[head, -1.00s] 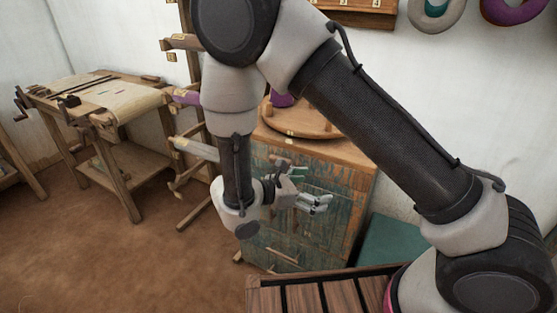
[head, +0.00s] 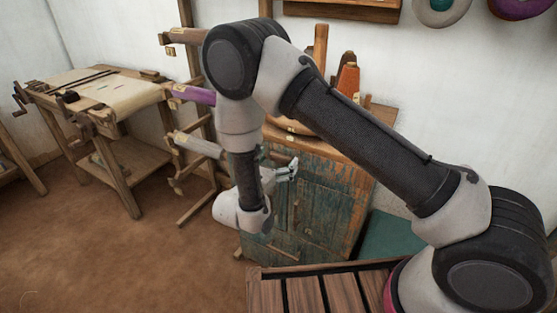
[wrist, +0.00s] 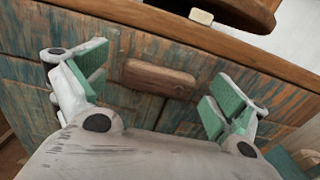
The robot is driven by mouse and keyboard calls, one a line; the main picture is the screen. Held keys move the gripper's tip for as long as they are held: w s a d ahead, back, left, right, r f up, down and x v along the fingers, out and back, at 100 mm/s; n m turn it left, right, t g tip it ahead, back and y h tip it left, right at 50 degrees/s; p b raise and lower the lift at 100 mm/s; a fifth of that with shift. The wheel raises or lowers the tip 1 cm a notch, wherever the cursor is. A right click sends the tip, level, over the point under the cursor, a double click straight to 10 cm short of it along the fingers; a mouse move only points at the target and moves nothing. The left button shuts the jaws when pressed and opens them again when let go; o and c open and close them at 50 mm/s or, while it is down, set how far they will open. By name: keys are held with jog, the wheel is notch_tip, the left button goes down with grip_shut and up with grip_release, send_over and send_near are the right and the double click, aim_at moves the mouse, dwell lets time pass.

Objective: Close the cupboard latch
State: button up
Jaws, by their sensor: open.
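The cupboard (head: 334,205) has a worn blue-green painted wooden front and stands behind my arm in the head view. In the wrist view, its planked front (wrist: 50,88) fills the background. A brown wooden bar, apparently the latch (wrist: 160,78), lies nearly level across the front, its right end slightly lower in the picture. My gripper (wrist: 164,76) is open, with green pads on either side of the bar and nothing held. I cannot tell how far the fingers are from the front. In the head view, my gripper (head: 284,171) is by the cupboard's upper front; the latch is not distinguishable there.
The cupboard's wooden top overhangs its front and carries a round wooden piece (wrist: 220,20) and an orange cone (head: 348,79). A stand with spools (head: 192,94) is left of my arm. A teal box (head: 392,238) sits right of the cupboard. A work table (head: 110,100) stands far left.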

jog(key=shift+w+d, duration=0.15)
jog(key=shift+w, duration=0.1)
jog(key=shift+c, duration=0.2)
jog(key=c, duration=1)
